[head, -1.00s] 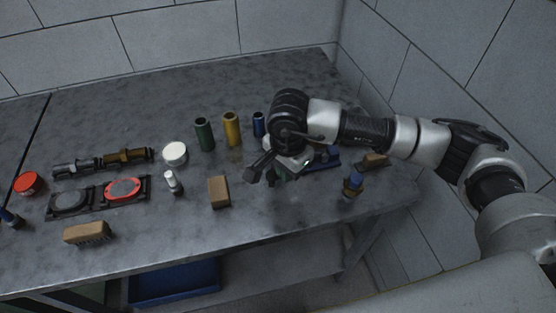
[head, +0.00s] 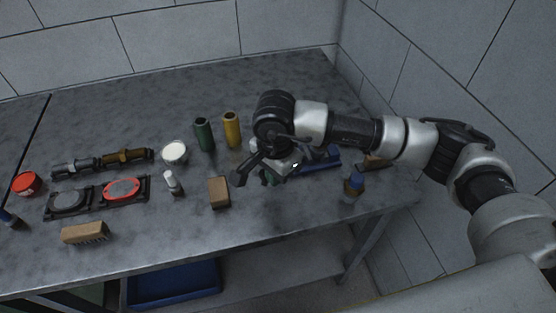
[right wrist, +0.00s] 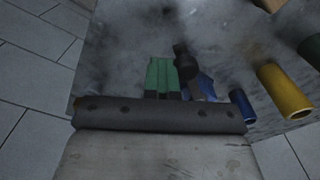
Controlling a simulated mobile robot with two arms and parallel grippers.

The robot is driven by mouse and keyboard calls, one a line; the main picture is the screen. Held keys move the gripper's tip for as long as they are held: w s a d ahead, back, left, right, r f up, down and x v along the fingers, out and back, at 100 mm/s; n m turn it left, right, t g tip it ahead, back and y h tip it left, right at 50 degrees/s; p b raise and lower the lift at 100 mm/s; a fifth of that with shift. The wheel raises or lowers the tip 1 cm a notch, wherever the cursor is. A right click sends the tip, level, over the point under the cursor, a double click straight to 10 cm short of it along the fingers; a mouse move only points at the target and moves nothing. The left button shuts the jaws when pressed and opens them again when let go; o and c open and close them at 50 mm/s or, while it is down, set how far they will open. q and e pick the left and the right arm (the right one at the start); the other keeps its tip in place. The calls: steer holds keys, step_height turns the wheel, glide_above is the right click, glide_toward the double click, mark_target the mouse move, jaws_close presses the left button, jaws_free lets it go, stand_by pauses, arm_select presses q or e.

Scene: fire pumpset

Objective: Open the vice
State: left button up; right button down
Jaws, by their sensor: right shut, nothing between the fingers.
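The vice (head: 320,160) shows as a low blue body near the right end of the table, partly hidden behind my right gripper in the head view. My right gripper (head: 269,179) is over the table just left of the visible blue body. In the right wrist view its green fingers (right wrist: 162,77) lie side by side, shut and empty. A blue part (right wrist: 207,86) and a dark rounded part (right wrist: 184,62) show beside the fingers there; I cannot tell whether the fingers touch them. The vice's jaw gap is hidden. My left gripper is not in view.
A yellow tube (head: 232,130) and a green tube (head: 204,134) stand behind. A blue tube (right wrist: 243,106) shows in the wrist view. A brown block (head: 219,192) is left of the gripper; a blue-capped bottle (head: 353,187) stands near the front right edge.

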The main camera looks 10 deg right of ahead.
steer(key=shift+a, duration=0.2)
steer(key=shift+w+a+b, duration=0.4)
steer(key=shift+a+b, duration=0.15)
steer(key=shift+b, duration=0.05)
steer(key=shift+w+a, duration=0.15)
steer(key=shift+w+a, duration=0.1)
steer(key=shift+w, duration=0.05)
steer(key=shift+w+a+r+b, duration=0.1)
steer(key=shift+w+a+b, duration=0.45)
steer(key=shift+a+b, duration=0.15)
steer(key=shift+w+a, duration=0.1)
